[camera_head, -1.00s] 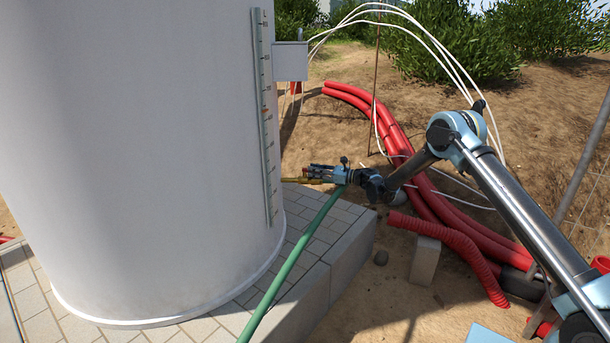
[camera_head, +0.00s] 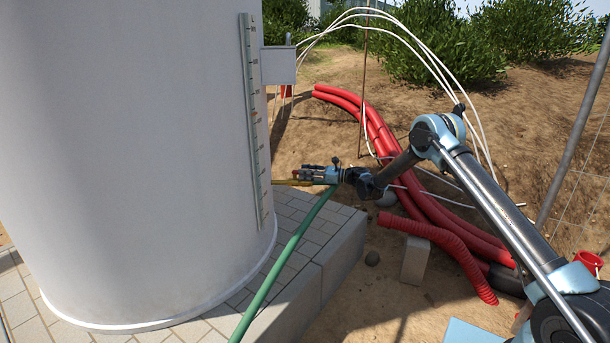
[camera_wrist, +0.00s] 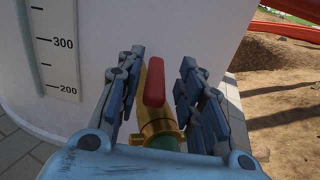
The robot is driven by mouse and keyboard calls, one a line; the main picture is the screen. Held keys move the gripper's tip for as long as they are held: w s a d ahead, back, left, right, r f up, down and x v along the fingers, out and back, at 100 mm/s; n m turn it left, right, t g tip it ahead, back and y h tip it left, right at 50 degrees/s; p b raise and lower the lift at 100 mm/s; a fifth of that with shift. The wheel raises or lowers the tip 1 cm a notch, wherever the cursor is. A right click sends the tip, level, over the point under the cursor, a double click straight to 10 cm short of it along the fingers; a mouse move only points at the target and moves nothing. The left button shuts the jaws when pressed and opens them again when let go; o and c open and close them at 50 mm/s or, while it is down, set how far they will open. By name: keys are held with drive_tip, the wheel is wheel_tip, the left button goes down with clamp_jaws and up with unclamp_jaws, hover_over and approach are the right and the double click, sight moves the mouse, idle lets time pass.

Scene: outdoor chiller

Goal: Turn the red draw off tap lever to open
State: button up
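The red tap lever (camera_wrist: 154,82) sits on top of a brass tap body (camera_wrist: 157,125) in the wrist view, lying roughly in line with it. My gripper (camera_wrist: 157,80) is open, one finger to the left of the lever and one to the right. A gap shows on both sides of the lever. In the head view my gripper (camera_head: 305,175) is at the brass pipe (camera_head: 285,182) low on the white tank (camera_head: 140,150). The lever is too small to make out there, partly hidden by my gripper.
A green hose (camera_head: 275,278) runs from the tap down over the paved plinth (camera_head: 325,250). A level scale (camera_head: 253,120) is fixed on the tank; a grey box (camera_head: 279,66) is beside it. Red pipes (camera_head: 385,140) lie on the dirt to the right.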

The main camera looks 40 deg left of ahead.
drive_tip(key=shift+s, duration=0.15)
drive_tip(key=v, duration=1.2)
drive_tip(key=shift+c, duration=0.3)
